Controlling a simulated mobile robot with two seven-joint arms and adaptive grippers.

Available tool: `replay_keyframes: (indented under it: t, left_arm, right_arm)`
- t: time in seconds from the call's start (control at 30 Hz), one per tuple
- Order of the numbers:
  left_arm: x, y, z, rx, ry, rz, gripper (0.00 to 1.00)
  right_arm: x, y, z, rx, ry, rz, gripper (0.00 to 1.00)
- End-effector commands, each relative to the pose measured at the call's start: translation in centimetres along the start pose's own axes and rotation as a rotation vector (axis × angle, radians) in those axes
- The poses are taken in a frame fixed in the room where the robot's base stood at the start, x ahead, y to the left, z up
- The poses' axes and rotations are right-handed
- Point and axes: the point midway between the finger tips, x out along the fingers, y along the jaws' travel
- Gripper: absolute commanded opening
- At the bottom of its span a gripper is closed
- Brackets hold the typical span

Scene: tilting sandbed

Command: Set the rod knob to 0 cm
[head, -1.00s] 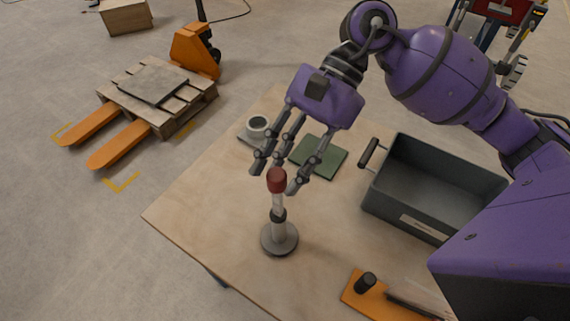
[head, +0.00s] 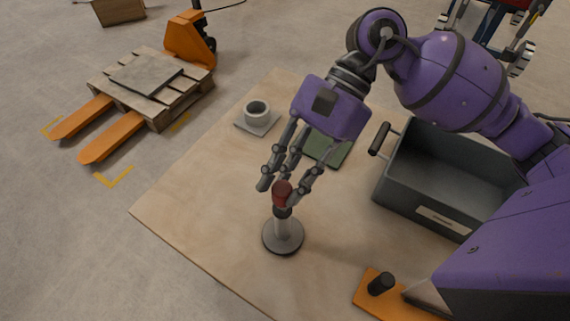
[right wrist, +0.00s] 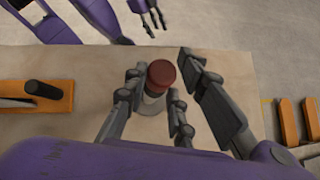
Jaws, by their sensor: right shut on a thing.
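The rod stand has a dark red knob (head: 283,190) on top, a dark collar (head: 283,211) and a pale post on a round grey base (head: 283,237). It stands upright on the table. My right gripper (head: 279,193) reaches down from above and is shut on the red knob. The knob sits close above the collar, with hardly any rod showing between. In the right wrist view, the knob (right wrist: 161,73) is between the fingers. My left gripper (right wrist: 149,16) shows at the top of that view, empty, its fingers apart. No scale is readable.
A grey bin (head: 385,190) stands on the right of the wooden table (head: 205,205). A green pad (head: 335,155) and a cup on a square plate (head: 257,112) lie behind the gripper. An orange board with a black knob (head: 380,284) is at the front right.

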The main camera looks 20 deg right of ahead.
Motion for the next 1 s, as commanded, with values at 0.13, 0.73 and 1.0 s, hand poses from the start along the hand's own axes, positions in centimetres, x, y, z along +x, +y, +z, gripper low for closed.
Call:
replay_keyframes:
  t: [0.13,0.73,1.0]
  left_arm:
    - [0.8,0.2,-0.3,0.001,0.011,0.004,0.40]
    - [0.5,0.1,0.1,0.000,0.004,0.001,0.40]
    - [0.5,0.1,-0.1,0.000,0.007,0.001,0.40]
  right_arm:
    - [0.9,0.2,-0.9,0.002,0.007,0.008,0.00]
    - [0.6,0.1,-0.7,0.000,0.007,0.003,0.39]
    - [-2.0,0.0,-0.7,0.001,0.009,0.000,0.39]
